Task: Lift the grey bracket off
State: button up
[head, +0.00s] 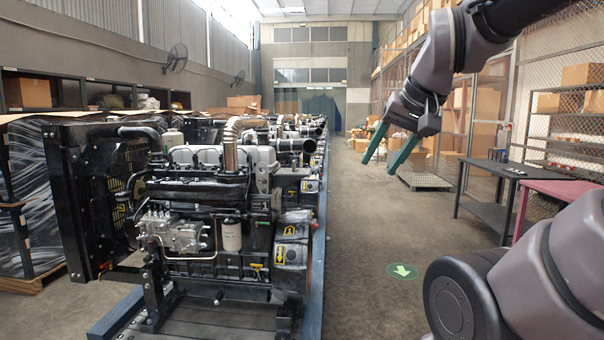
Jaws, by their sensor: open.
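A diesel engine (205,210) stands at the left front in the head view, black with light grey metal parts. I cannot surely single out the grey bracket; a light grey part (262,162) shows at the engine's upper right, behind the bent brown pipe (231,135). My gripper (379,166) hangs over the aisle, to the right of the engine and apart from it. Its two green fingers are spread and point down to the left, with nothing between them.
More engines (300,135) stand in a row behind the first one. A black table (515,172) and a pink table (555,190) are at the right. Mesh shelving with boxes (585,75) stands behind them. The aisle floor (370,225) is clear.

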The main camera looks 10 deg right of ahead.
aim_at(293, 171)
jog(key=i+j+z, duration=0.5)
jog(key=i+j, duration=0.2)
jog(key=i+j+z, duration=0.25)
jog(key=j, duration=0.25)
jog(key=i+j+z, duration=0.25)
jog(key=j, duration=0.25)
